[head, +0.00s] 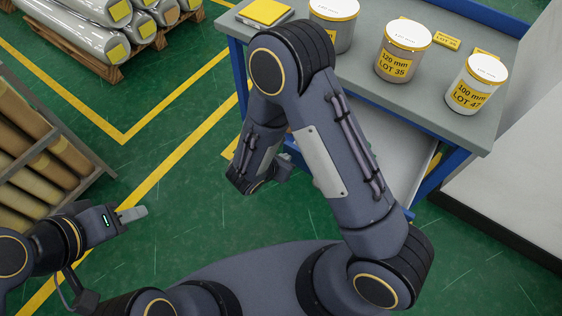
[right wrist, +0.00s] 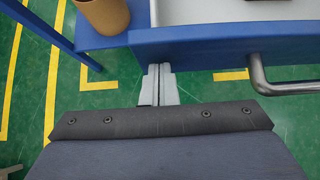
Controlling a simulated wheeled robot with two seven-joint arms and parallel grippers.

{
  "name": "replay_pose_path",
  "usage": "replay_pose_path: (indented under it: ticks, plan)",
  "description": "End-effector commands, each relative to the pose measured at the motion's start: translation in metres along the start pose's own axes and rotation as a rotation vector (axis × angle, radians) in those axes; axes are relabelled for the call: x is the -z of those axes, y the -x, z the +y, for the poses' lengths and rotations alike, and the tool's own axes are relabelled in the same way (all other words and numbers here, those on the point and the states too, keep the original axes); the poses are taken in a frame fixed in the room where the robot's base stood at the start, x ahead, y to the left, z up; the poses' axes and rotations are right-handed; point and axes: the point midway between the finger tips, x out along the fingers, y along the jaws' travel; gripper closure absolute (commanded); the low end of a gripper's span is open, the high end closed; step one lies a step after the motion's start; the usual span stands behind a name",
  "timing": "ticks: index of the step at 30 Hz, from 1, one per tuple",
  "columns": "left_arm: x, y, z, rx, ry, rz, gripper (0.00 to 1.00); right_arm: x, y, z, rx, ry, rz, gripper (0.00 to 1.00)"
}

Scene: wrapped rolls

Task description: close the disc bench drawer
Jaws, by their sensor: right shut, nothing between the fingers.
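The disc bench (head: 440,65) has a grey top and blue frame. Its drawer (head: 395,150) shows below the top as a pale inside, partly hidden by my right arm; it looks pulled out. In the right wrist view the blue drawer front (right wrist: 205,48) runs across the top with a metal bar handle (right wrist: 262,80) at right. My right gripper (right wrist: 161,70) is shut and empty, its fingertips at the lower edge of the blue front, left of the handle; I cannot tell whether they touch. My left gripper (head: 143,212) is over the floor at left, far from the bench; its finger gap is unclear.
Labelled tubs (head: 402,50) and a yellow pad (head: 265,12) stand on the bench top. A brown cylinder (right wrist: 105,14) shows at upper left in the wrist view. Rolls on a rack (head: 45,155) and a pallet (head: 105,60) are at left. Green floor between is clear.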

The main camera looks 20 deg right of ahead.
Motion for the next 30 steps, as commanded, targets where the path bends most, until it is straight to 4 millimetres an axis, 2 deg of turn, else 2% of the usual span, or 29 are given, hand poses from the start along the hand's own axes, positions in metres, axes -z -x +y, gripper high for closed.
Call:
replay_pose_path:
  ticks: [5,18,24,30]
  plan:
    - [-0.006,-0.013,-0.006,0.0,0.0,0.0,0.64,-0.022,-0.029,-0.001,0.003,-0.008,-0.003,1.0]
    - [-0.018,-0.035,-0.016,0.0,0.0,0.0,0.64,-0.104,-0.115,-0.002,0.004,-0.007,-0.004,1.0]
    - [-0.019,-0.038,-0.017,0.0,0.0,0.0,0.64,-0.134,-0.146,-0.001,0.002,-0.004,-0.003,1.0]
    - [-0.02,-0.039,-0.018,0.0,0.0,0.0,0.64,-0.154,-0.166,-0.001,0.002,-0.003,-0.002,1.0]
